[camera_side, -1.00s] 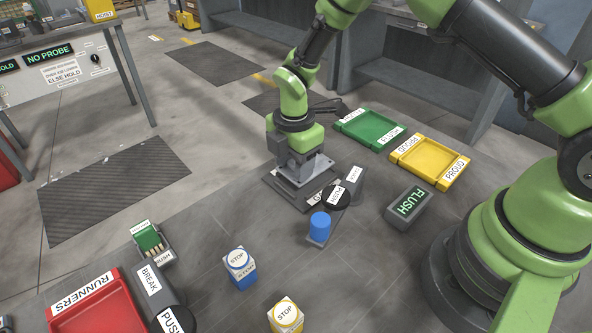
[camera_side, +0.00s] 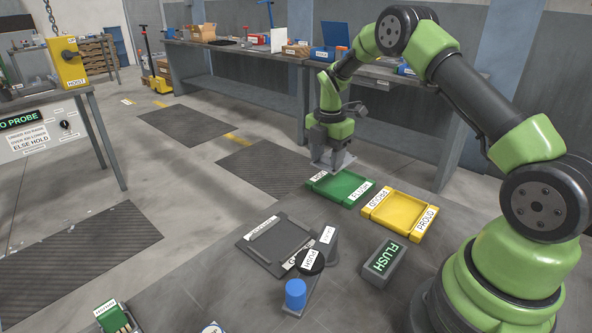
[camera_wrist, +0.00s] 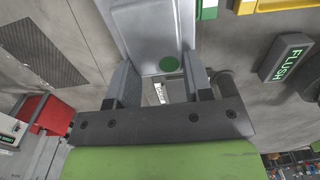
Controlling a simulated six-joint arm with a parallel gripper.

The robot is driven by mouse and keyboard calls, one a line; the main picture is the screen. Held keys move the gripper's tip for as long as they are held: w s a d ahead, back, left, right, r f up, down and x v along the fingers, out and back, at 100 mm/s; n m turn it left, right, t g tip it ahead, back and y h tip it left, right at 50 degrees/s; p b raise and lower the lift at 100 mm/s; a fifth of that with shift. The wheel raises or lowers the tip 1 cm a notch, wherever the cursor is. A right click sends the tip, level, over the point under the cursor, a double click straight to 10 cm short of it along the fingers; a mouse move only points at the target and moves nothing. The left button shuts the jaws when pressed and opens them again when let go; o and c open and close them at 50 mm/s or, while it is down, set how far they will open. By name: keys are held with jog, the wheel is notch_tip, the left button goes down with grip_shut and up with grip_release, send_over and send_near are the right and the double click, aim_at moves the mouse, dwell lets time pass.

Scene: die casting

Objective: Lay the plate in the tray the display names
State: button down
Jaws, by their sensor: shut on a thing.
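My gripper (camera_side: 330,148) is shut on a grey plate (camera_side: 334,163), held above the table by the back edge of the green tray. In the wrist view the plate (camera_wrist: 140,35) lies between the two fingers and carries a green dot. The display (camera_side: 385,262) reads FLUSH and also shows in the wrist view (camera_wrist: 286,62). The green tray (camera_side: 345,192) is labelled FLUSH and looks empty; the plate is near its back left side.
A dark flat fixture (camera_side: 265,240) lies in front of the trays, empty. A red bin (camera_wrist: 50,114) shows at left in the wrist view. A workbench runs behind.

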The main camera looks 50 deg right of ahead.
aim_at(334, 191)
jog(key=d, duration=0.2)
jog(key=shift+s+d+f, duration=0.15)
jog(key=shift+s+d, duration=0.15)
jog(key=shift+d+f, duration=0.15)
jog(key=shift+f, duration=2.95)
jog(key=shift+f, duration=0.85)
jog(key=shift+c, duration=2.2)
grip_release()
jog(key=shift+o, duration=0.3)
